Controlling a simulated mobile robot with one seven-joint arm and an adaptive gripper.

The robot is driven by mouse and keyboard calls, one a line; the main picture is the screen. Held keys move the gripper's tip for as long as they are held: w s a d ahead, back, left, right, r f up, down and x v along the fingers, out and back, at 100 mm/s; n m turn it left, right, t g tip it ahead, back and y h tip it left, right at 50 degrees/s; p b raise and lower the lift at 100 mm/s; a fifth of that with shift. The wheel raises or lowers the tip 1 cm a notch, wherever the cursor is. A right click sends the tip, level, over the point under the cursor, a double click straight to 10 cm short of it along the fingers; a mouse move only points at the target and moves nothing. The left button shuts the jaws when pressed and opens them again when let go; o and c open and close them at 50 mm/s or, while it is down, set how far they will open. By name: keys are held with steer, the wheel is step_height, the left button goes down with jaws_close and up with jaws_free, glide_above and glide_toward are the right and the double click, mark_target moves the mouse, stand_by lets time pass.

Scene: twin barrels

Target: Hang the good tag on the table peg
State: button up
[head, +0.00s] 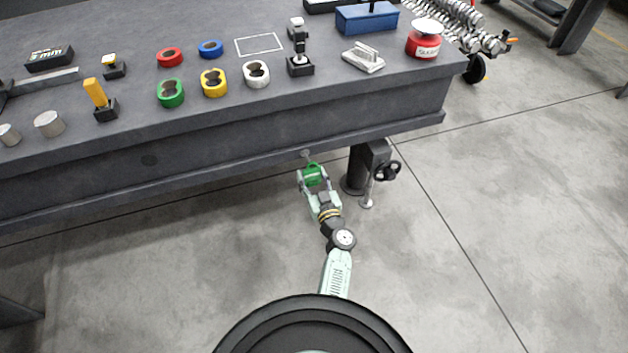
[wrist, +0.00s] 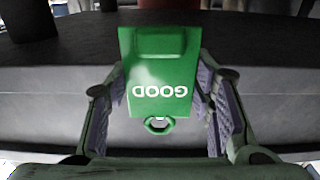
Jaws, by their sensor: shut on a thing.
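The green tag (head: 314,174) is held between the fingers of my gripper (head: 313,181), in front of the table's lower front edge. In the wrist view the tag (wrist: 160,65) shows the word GOOD upside down, with a small ring (wrist: 158,125) at its near end. The gripper's padded fingers (wrist: 160,108) flank it on both sides. A small grey round-headed peg (head: 305,153) shows at the table's front edge, just beyond the tag in the head view. The tag appears close to it, but I cannot tell if they touch. I cannot make the peg out in the wrist view.
A table leg with a black handwheel (head: 388,170) stands right of my gripper. The floor (head: 480,220) to the right is clear.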

steer(key=shift+x, duration=0.85)
steer(key=shift+w+f, duration=0.15)
steer(key=shift+f, duration=0.1)
steer(key=shift+w+a+f+b, duration=0.2)
steer(key=shift+w+b, duration=0.15)
steer(key=shift+b, duration=0.6)
steer(key=shift+w+b, duration=0.1)
steer(key=shift+b, duration=0.2)
steer(key=shift+r, duration=0.1)
steer(key=o, duration=1.1)
steer(key=shift+o, duration=0.2)
